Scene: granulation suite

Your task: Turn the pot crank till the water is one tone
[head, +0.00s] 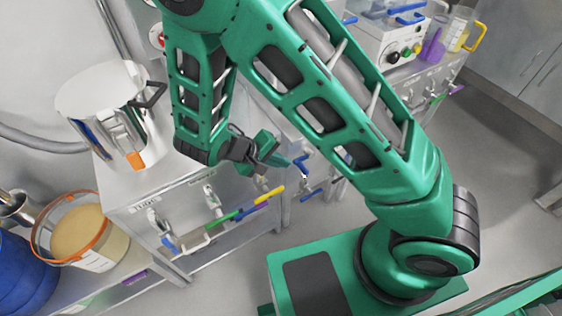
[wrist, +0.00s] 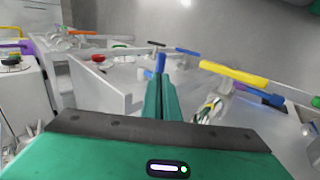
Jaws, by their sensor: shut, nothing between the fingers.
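A steel pot (head: 88,92) stands on the bench at the left of the head view. A black bent handle (head: 152,94) sticks out at its right rim; I cannot tell whether it is the crank. The water's tone cannot be made out. My gripper (head: 283,160) is to the right of the pot, clear of it, beside the bench. In the wrist view my gripper (wrist: 161,84) shows its two green fingers together, with nothing held. The pot is not clearly seen there.
The bench front (head: 150,215) below the pot carries valves with green, blue and yellow handles (head: 268,195). A bucket with an orange rim (head: 98,250) and a blue drum (head: 25,280) stand at lower left. A control box (head: 395,45) is at upper right. Grey floor (head: 490,180) lies open at right.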

